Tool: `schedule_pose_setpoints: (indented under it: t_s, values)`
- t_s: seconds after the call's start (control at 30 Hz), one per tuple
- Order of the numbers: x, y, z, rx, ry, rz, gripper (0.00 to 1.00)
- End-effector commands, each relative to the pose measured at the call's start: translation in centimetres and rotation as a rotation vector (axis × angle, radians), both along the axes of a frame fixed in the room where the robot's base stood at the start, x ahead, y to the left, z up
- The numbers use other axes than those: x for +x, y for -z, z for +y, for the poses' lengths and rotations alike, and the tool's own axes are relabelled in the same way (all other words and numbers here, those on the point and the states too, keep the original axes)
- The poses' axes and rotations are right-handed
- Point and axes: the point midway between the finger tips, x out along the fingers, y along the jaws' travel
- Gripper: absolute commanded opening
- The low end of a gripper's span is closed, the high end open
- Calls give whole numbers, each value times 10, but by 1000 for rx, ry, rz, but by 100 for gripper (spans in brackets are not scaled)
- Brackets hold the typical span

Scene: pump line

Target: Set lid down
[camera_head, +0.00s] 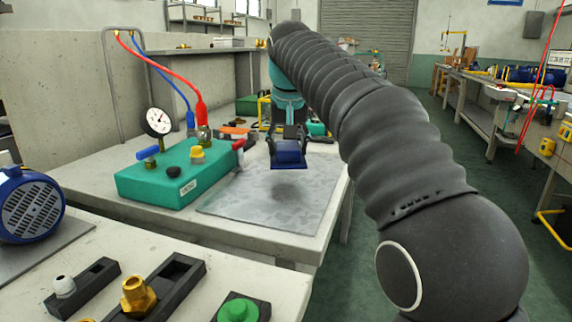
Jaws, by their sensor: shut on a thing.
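My gripper (288,155) hangs from my arm over the worktable, pointing down. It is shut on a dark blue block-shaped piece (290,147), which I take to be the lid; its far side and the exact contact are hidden. The blue piece is held apart from the grey patterned mat (262,210), with a soft shadow on the mat below it. The mat lies on the pale worktable (150,214), right of a green box (172,180).
The green box carries a pressure gauge (157,121), a yellow cap (197,151), and red and blue hoses. A red-handled part (239,148) stands at its right end. A blue motor (29,205) and black holders with fittings (137,297) are in front. Most of the mat is clear.

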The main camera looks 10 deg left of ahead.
Motion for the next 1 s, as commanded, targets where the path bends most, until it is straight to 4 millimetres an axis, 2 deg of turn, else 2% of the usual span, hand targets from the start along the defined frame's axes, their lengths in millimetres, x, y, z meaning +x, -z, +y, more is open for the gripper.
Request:
schedule_pose_setpoints:
  t_s: [0.13, 0.4, 0.83, 0.87, 0.93, 1.0]
  values:
    - [1, 8, 5, 0, 0, 0, 21]
    - [1, 42, 4, 0, 0, 0, 21]
    - [1, 46, 4, 0, 0, 0, 21]
    - [1, 46, 4, 0, 0, 0, 62]
    - [1, 45, 4, 0, 0, 0, 80]
    - [1, 45, 4, 0, 0, 0, 82]
